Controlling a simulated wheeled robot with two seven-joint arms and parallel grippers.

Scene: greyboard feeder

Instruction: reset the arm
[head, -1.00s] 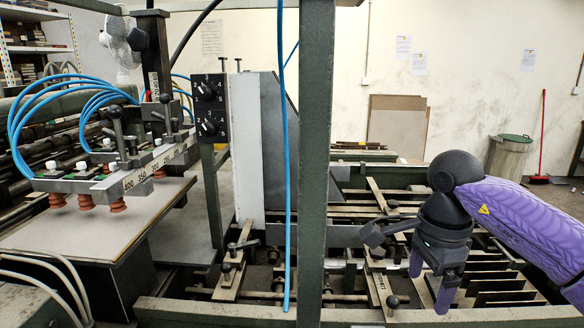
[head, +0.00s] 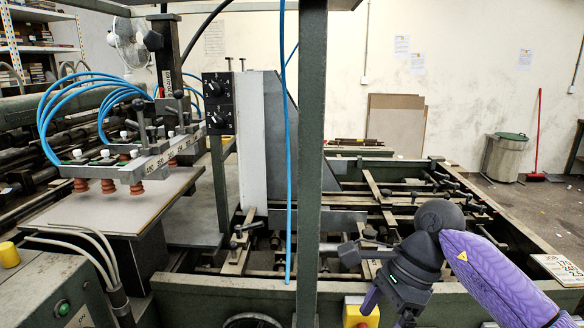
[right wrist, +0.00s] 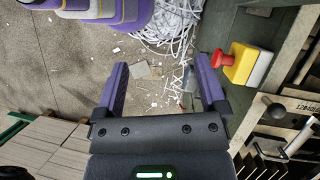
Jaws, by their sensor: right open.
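My right arm is purple and comes in from the right in the head view. Its right gripper (head: 386,312) hangs low at the front rail of the machine, near the bottom edge. In the right wrist view the right gripper (right wrist: 163,65) has its two purple fingers wide apart, with nothing between them. Beyond the fingers is floor littered with paper scraps. My left arm and gripper do not show.
A yellow box (head: 361,313) is on the front rail; its red button (right wrist: 223,59) is close beside a finger. The green front rail (head: 235,299) and upright post (head: 312,180) bound the machine. Suction cups (head: 108,186) hang over a grey board (head: 110,205) at left.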

